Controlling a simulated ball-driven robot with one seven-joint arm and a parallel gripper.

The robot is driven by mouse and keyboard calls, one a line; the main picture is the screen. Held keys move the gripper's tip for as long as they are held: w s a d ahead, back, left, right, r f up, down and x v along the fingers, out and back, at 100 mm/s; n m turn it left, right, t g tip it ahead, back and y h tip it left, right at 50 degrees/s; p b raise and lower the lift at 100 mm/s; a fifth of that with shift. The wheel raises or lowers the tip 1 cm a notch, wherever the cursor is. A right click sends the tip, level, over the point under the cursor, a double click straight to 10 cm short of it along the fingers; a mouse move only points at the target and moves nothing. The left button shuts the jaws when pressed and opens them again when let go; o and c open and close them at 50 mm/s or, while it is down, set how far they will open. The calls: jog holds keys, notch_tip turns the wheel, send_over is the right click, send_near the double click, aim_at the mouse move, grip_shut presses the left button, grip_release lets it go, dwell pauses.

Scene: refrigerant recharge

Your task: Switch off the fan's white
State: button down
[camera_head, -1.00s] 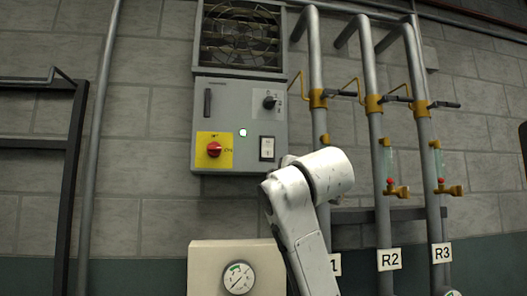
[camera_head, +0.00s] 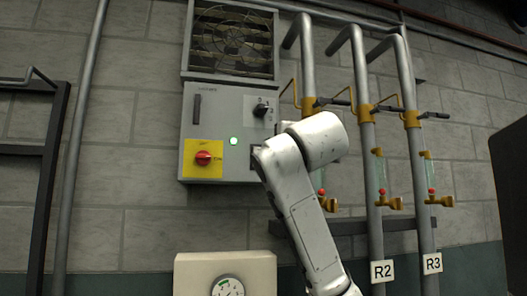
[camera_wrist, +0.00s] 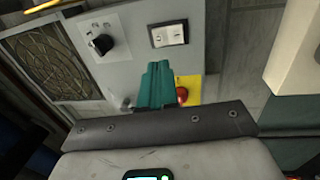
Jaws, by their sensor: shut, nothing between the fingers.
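The white switch (camera_wrist: 168,34) is a rocker in a dark frame on the fan's grey control box (camera_head: 215,105). It shows whole in the wrist view. In the head view my arm hides nearly all of it. The fan (camera_head: 232,42) sits behind a wire guard above the box. My gripper (camera_wrist: 156,68) has teal fingers held together with nothing between them. In the wrist view the fingertips lie below the switch in the picture, apart from it, overlapping the box and the yellow plate. The gripper itself is hidden in the head view.
A red knob (camera_head: 203,158) on a yellow plate (camera_head: 203,172), a lit green lamp (camera_head: 234,141) and a black rotary knob (camera_head: 262,110) share the box. Pipes with yellow valves (camera_head: 367,114) stand to the right. A beige gauge box (camera_head: 190,275) is below.

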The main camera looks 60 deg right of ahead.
jog(key=p+x, duration=0.4)
jog(key=x, duration=0.8)
jog(key=shift+w+p, duration=0.2)
jog(key=shift+p, duration=0.15)
jog(key=shift+d, duration=0.1)
